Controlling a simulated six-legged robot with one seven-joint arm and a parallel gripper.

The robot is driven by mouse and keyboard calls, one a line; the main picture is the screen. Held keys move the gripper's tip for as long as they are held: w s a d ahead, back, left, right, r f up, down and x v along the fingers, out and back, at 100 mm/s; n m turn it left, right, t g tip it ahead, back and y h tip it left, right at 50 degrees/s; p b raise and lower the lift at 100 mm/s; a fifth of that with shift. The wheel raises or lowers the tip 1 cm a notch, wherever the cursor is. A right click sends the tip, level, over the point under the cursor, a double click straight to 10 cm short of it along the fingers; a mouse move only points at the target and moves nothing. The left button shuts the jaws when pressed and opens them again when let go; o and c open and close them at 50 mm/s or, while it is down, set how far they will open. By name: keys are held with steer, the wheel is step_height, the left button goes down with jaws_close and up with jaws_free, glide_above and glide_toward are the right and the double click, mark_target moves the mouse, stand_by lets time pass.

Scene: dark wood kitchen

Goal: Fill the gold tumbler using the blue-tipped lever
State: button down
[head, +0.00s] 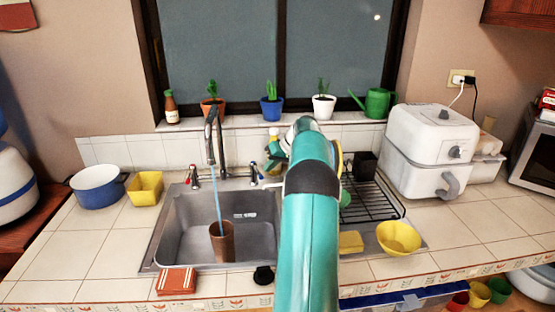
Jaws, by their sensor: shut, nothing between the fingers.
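The gold tumbler (222,242), brownish in this light, stands upright in the grey sink basin (180,225). A blue stream of water (217,200) runs from the tall faucet (211,130) down to the tumbler's mouth. The water level inside cannot be made out. The blue-tipped lever (254,174) is right of the faucet base, and the red-tipped lever (193,176) is left of it. My gripper (270,162) is shut and empty, just above and right of the blue-tipped lever. My teal arm partly hides it; whether it touches the lever cannot be told.
A yellow soap-like bottle (273,140) stands behind my gripper. A black dish rack (372,200), yellow sponge (350,242) and yellow bowl (399,238) are on the right.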

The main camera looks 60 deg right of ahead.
mark_target(259, 173)
steer(key=shift+w+a+f, duration=0.15)
steer(key=shift+w+f, duration=0.15)
steer(key=shift+f, duration=0.15)
steer(key=shift+w+a+m+h, duration=0.25)
steer(key=shift+a+m, duration=0.15)
steer(key=shift+a, duration=0.2)
steer(key=shift+w+a+m+h, duration=0.25)
steer(key=shift+a+m, duration=0.15)
steer(key=shift+a, duration=0.15)
